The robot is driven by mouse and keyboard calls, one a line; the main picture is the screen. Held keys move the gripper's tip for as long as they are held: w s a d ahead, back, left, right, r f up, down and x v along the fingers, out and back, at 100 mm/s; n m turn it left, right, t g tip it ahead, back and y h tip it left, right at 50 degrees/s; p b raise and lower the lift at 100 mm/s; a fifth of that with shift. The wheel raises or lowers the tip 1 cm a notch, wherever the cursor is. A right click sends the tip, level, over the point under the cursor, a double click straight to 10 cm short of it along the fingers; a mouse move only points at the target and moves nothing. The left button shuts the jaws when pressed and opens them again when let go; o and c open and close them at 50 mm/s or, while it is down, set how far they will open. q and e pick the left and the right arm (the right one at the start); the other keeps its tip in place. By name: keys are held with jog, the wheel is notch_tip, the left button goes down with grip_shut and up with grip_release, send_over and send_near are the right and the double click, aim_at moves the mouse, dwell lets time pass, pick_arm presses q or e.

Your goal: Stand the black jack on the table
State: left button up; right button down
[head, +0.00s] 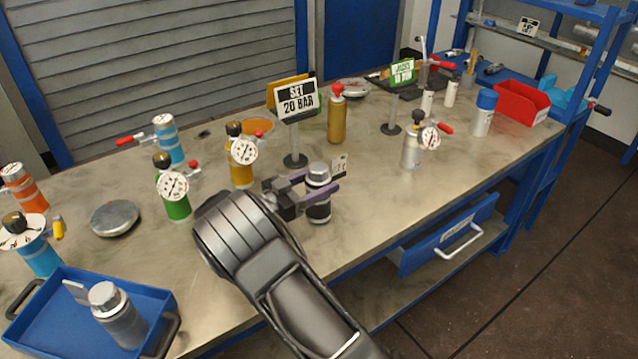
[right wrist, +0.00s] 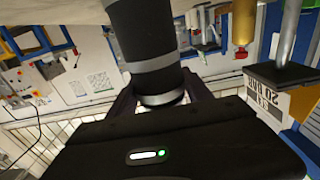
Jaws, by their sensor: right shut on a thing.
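The black jack (head: 318,211) is a dark cylinder with a silver cap, upright near the front edge of the table (head: 370,215). My right gripper (head: 322,184) is shut around its upper part, just below the cap. In the right wrist view the jack (right wrist: 146,38) is black with grey bands and sits between the fingers. Its base is at or close above the table top; I cannot tell whether it touches. My left gripper is not in view.
A "SET 20 BAR" sign (head: 297,98), a yellow vessel with a gauge (head: 242,172) and a green one (head: 176,203) stand close by on the left. A silver vessel (head: 411,152) stands to the right. A blue tray (head: 52,283) holds a grey vessel. The table between jack and silver vessel is clear.

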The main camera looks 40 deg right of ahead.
jog(key=shift+f, duration=0.2)
jog(key=shift+f, duration=0.1)
jog(key=shift+c, duration=2.2)
grip_release()
jog(key=shift+f, duration=0.1)
jog(key=shift+a, duration=0.1)
jog(key=a+b, duration=0.1)
jog(key=a, duration=1.1)
jog(key=shift+w+d, duration=0.1)
